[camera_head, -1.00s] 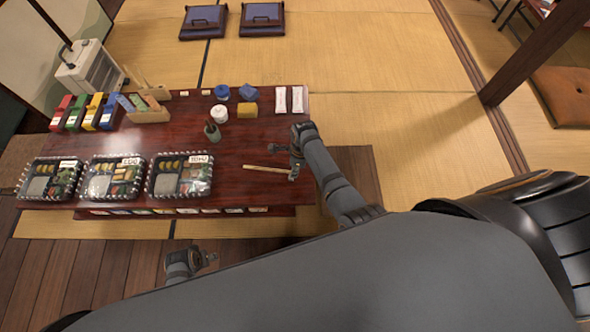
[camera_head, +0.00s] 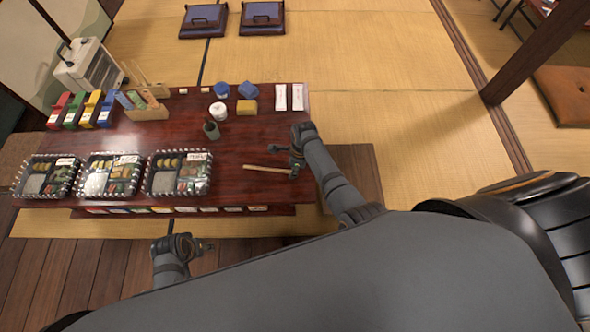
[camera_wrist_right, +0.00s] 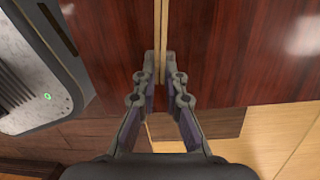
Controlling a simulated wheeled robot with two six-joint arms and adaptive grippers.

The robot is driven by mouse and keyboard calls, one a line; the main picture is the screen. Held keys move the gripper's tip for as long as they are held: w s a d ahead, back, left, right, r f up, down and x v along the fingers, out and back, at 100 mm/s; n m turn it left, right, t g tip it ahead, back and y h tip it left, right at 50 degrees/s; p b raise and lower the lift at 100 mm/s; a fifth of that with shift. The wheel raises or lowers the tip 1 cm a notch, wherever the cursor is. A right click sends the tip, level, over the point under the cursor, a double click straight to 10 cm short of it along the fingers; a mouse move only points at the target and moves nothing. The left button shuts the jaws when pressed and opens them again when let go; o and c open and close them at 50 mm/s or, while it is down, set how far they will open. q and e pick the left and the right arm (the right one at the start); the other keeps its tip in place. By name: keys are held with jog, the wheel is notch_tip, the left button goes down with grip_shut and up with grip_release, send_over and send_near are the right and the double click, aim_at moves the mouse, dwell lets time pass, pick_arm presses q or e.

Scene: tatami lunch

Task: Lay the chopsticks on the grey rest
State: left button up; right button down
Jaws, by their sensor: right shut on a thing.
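The chopsticks (camera_head: 264,169) are a thin pale wooden pair near the right end of the dark red table. My right gripper (camera_head: 285,160) is at their right end, low over the table. In the right wrist view the chopsticks (camera_wrist_right: 165,25) run between the fingertips of the right gripper (camera_wrist_right: 164,78), which is shut on them. Whether they touch the tabletop is hard to tell. My left gripper (camera_head: 206,246) hangs in front of the table's near edge, apart from everything; its finger gap is too small to read. I cannot make out a grey rest for certain.
Bento boxes (camera_head: 180,174) line the table's front left. A dark green pot (camera_head: 211,130), white jar (camera_head: 218,112), yellow block (camera_head: 247,107) and white packets (camera_head: 297,97) stand further back. Bare tabletop (camera_head: 262,140) lies between these and the chopsticks.

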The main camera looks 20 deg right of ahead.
jog(key=shift+s+f, duration=0.4)
jog(key=c, duration=1.4)
grip_release()
jog(key=shift+o, duration=0.2)
jog(key=shift+f, duration=0.15)
jog(key=shift+w, duration=0.1)
jog(key=o, duration=0.8)
jog(key=shift+w+r, duration=0.1)
jog(key=shift+r, duration=0.1)
jog(key=shift+c, duration=0.2)
jog(key=shift+w+r, duration=0.1)
jog(key=shift+r, duration=0.05)
